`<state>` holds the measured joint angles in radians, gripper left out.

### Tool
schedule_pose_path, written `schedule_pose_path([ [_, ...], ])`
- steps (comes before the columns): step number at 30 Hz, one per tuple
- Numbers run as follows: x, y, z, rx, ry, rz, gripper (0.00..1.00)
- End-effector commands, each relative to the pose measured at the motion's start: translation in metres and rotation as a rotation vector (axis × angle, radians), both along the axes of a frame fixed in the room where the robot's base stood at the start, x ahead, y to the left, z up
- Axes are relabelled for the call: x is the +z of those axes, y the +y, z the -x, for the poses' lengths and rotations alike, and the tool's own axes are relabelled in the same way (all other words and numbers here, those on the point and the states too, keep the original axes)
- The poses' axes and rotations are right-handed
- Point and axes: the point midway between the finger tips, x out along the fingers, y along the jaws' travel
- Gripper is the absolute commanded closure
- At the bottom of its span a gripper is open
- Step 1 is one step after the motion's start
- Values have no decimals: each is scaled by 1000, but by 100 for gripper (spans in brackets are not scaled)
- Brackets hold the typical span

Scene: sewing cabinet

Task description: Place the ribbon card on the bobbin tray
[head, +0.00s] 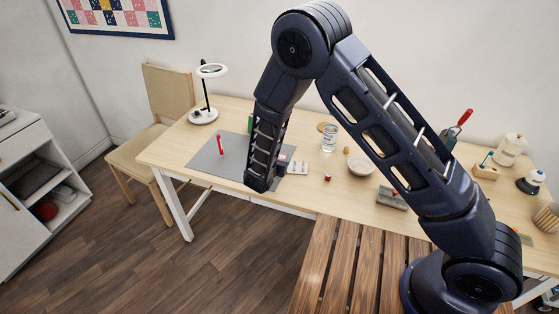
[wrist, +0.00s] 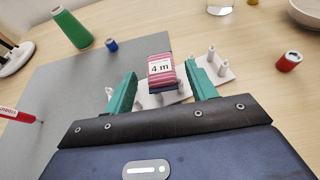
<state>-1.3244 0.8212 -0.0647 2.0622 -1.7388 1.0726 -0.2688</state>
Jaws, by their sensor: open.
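The ribbon card (wrist: 165,69), pink and maroon striped with a white "4 m" label, sits over the white pegged bobbin tray (wrist: 181,95) in the wrist view. White tray parts and pegs show on both sides of the card and below it. My gripper (wrist: 160,72) is open, with one teal finger on each side of the card and gaps visible to both. The card's underside is hidden, so I cannot tell how it touches the tray. In the head view, the tray (head: 299,167) shows just right of my arm, and the card (head: 283,158) is partly hidden.
A grey mat (head: 205,160) lies on the wooden table, with a red marker (head: 221,146) on it. A green thread cone (wrist: 72,29) and blue spool (wrist: 111,45) stand left of the card. A red spool (wrist: 289,61), glass (head: 329,137) and bowl (head: 361,165) are to the right.

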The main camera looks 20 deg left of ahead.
Motion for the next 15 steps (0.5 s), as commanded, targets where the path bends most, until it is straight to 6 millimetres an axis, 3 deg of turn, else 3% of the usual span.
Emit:
schedule_pose_path([
  [9, 25, 1, 58, 4, 0, -2, 44],
  [15, 35, 0, 85, 2, 0, -1, 44],
])
